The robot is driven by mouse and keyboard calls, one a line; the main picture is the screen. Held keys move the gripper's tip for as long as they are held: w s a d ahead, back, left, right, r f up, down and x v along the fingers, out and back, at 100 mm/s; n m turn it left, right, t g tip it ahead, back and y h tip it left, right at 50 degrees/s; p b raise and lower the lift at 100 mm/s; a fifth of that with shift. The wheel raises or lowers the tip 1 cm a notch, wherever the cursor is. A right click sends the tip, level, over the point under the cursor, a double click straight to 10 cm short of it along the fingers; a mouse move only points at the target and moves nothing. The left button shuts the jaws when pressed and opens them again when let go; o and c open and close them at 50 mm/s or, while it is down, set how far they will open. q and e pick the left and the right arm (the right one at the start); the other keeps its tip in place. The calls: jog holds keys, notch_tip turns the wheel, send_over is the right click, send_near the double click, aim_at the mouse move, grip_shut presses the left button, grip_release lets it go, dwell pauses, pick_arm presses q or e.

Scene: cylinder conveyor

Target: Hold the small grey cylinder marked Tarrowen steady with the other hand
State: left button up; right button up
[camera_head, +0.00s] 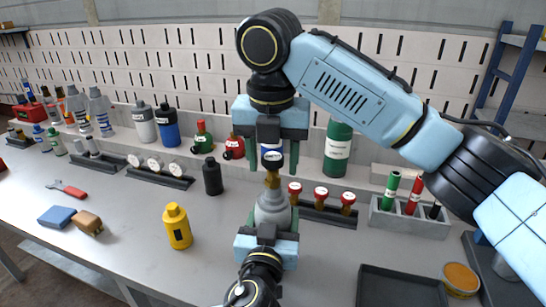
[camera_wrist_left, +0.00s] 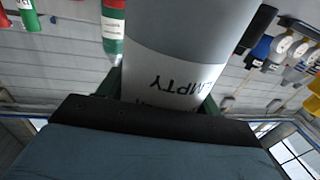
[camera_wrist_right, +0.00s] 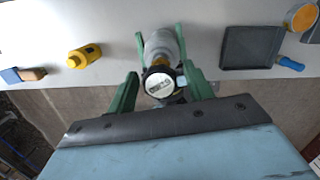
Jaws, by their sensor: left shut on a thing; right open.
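A small grey cylinder (camera_head: 272,209) with a brass valve (camera_head: 272,180) stands upright above the front of the bench. In the left wrist view its grey body (camera_wrist_left: 190,30) fills the middle, with a white band reading "MPTY" upside down; no name is legible. My left gripper (camera_head: 266,240) is shut on its lower body. My right gripper (camera_head: 272,160) points down over the valve, open. A white-faced gauge with a blue part (camera_head: 271,154) sits at the valve top between its fingers; the face (camera_wrist_right: 159,85) also shows in the right wrist view. I cannot tell whether the fingers touch it.
A yellow cylinder (camera_head: 177,227) stands at left on the bench. A black bottle (camera_head: 212,176) and a rack with red-rimmed gauges (camera_head: 321,212) are behind. A dark tray (camera_head: 400,287) lies at front right, beside a grey holder (camera_head: 410,221). Bare bench shows between the yellow cylinder and my left gripper.

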jog(key=m, duration=0.4)
jog(key=shift+m+h, duration=0.3)
jog(key=shift+m, duration=0.1)
jog(key=shift+m, duration=0.6)
jog(key=m, duration=0.4)
jog(key=shift+m+g, duration=0.4)
jog(key=m, duration=0.6)
jog(key=shift+g+h, duration=0.3)
jog(key=m, duration=0.6)
jog(key=shift+g, duration=0.4)
jog(key=shift+f, duration=0.15)
